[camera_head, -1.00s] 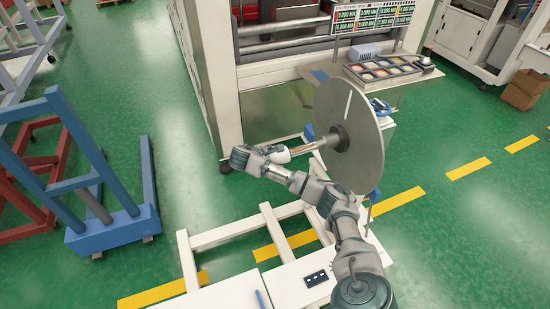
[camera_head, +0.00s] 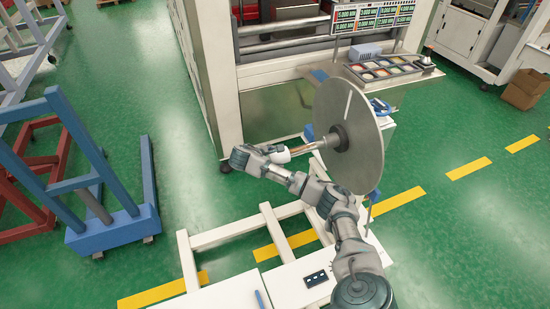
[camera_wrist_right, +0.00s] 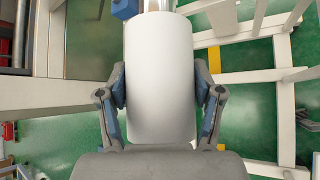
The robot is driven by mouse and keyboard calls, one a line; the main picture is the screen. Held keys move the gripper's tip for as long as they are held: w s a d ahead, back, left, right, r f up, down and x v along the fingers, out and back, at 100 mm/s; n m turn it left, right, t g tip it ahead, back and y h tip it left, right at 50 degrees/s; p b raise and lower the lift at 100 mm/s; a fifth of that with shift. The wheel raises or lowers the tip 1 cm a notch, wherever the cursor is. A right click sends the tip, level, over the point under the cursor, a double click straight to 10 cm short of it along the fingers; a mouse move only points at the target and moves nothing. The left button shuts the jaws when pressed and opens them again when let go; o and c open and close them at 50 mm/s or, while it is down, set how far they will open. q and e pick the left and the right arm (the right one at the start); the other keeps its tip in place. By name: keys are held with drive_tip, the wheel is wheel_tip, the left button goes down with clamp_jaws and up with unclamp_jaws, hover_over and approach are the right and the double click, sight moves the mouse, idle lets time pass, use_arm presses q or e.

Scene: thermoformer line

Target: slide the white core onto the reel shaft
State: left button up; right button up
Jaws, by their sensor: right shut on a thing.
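The reel shaft (camera_head: 311,147) sticks out to the left from the dark hub of a large grey disc (camera_head: 362,110). The white core (camera_head: 281,156) is at the shaft's free end, roughly in line with it. My right gripper (camera_head: 268,154) is shut on the core, its forearm crossing below the shaft. In the right wrist view the core (camera_wrist_right: 160,50) stands between the two fingers of the gripper (camera_wrist_right: 160,82), with a bit of metal showing past its far end. I cannot tell whether the core's far end is around the shaft tip or only close to it. My left gripper is out of view.
A white frame (camera_head: 222,235) stands below the arm. A blue stand (camera_head: 110,230) is on the left. The machine (camera_head: 285,75) is behind, with a tray of coloured samples (camera_head: 385,69). Green floor between the stand and machine is clear.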

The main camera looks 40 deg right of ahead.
sight(309, 147)
drive_tip(key=shift+s+d, duration=0.8)
drive_tip(key=shift+d, duration=1.65)
drive_tip(key=shift+s+d, duration=0.75)
drive_tip(key=shift+d, duration=1.75)
drive_tip(key=shift+s+d, duration=0.8)
drive_tip(key=shift+d, duration=1.65)
drive_tip(key=o, duration=1.6)
drive_tip(key=v, duration=1.2)
drive_tip(key=shift+f, duration=0.1)
